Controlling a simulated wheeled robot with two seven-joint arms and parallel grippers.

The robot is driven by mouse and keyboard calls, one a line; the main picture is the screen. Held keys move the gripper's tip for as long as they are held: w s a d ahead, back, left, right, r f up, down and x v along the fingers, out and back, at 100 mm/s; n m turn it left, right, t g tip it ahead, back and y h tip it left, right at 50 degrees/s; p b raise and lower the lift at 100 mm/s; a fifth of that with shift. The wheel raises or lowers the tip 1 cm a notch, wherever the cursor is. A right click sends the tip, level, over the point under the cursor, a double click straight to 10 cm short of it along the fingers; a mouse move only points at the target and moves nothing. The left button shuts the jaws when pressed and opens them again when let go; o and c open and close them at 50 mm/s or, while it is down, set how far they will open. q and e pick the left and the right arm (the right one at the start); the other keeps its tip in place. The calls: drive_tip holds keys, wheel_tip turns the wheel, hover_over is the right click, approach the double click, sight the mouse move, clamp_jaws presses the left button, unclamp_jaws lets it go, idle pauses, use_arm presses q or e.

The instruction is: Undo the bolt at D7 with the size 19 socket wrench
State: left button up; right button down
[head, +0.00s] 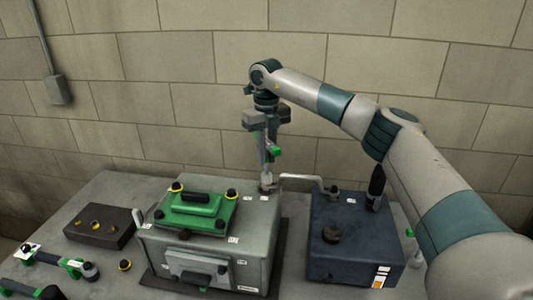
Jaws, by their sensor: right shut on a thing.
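My right gripper (268,146) points down over the back right corner of the grey engine block (258,245). It is shut on a slim upright tool with green parts, which I take to be the socket wrench (268,157). The tool's lower end is at a small grey fitting (266,180) on the block's top, beside a white label. I take this fitting to be the bolt at D7, but the label is too small to read. I cannot tell whether the socket is seated on it. My left gripper is not in view.
A green cover (197,211) with a black handle sits on the block. A pipe (302,178) runs from the block to a dark blue box (345,270) on the right. A dark tray (101,223) and green-banded tools (72,266) lie on the bench at left.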

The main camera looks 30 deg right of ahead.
drive_tip(key=n, duration=0.7)
drive_tip(key=shift+r+p, duration=0.1)
drive_tip(key=shift+p, duration=0.25)
drive_tip(key=n, duration=0.6)
drive_tip(key=shift+n, duration=0.3)
drive_tip(key=shift+r+p, duration=0.65)
drive_tip(key=shift+r, duration=0.1)
